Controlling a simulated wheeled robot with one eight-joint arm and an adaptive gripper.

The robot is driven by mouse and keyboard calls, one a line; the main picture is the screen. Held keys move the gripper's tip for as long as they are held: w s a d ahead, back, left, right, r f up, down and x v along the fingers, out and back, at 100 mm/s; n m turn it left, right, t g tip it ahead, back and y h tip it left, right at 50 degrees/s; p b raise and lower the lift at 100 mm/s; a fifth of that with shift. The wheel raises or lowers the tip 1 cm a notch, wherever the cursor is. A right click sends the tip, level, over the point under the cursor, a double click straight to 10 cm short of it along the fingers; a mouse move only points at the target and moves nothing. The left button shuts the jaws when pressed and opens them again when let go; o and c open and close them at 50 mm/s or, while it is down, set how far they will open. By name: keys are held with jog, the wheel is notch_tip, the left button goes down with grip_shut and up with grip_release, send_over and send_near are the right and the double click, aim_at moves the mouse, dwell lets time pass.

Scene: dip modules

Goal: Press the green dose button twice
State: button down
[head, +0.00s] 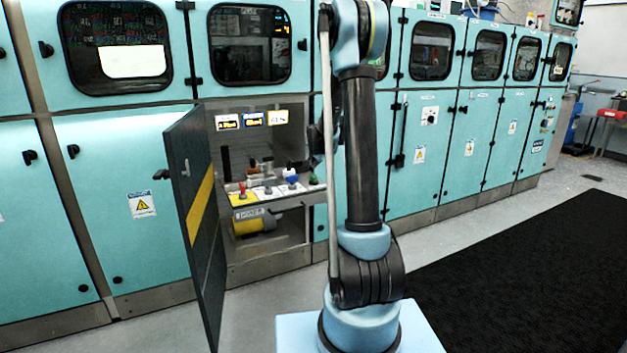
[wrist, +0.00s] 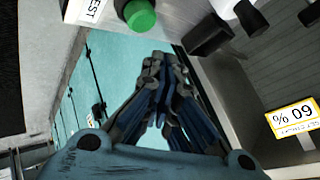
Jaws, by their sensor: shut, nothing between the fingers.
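The green button (wrist: 138,14) is a round knob at the top of the wrist view, beside a white label ending in "EST". In the head view a small green spot (head: 314,181) shows at the right end of the control shelf, beside my arm. My gripper (wrist: 163,62) is shut and empty, its fingers together, just below and right of the green button in the wrist view. A gap shows between fingertips and button in the picture; the true distance is hard to tell. In the head view my arm hides most of the gripper.
An open dark door (head: 198,215) with a yellow stripe stands left of the bay. A blue knob (head: 291,177) and other controls line the shelf (head: 262,197). A yellow cylinder (head: 255,224) lies below. The dark floor mat (head: 540,270) at right is clear.

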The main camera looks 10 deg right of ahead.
jog(key=shift+r, duration=1.35)
jog(key=shift+s, duration=0.2)
jog(key=s+r+n+g, duration=0.3)
jog(key=s+n, duration=0.2)
jog(key=s, duration=2.2)
jog(key=s+f+n+g, duration=0.2)
jog(key=s+f, duration=0.3)
jog(key=s, duration=0.9)
jog(key=s+f+n+g+y, duration=0.1)
jog(key=s+f, duration=0.4)
jog(key=s, duration=1)
jog(key=shift+a+n+g, duration=0.45)
jog(key=shift+n+g, duration=0.05)
jog(key=shift+n, duration=0.7)
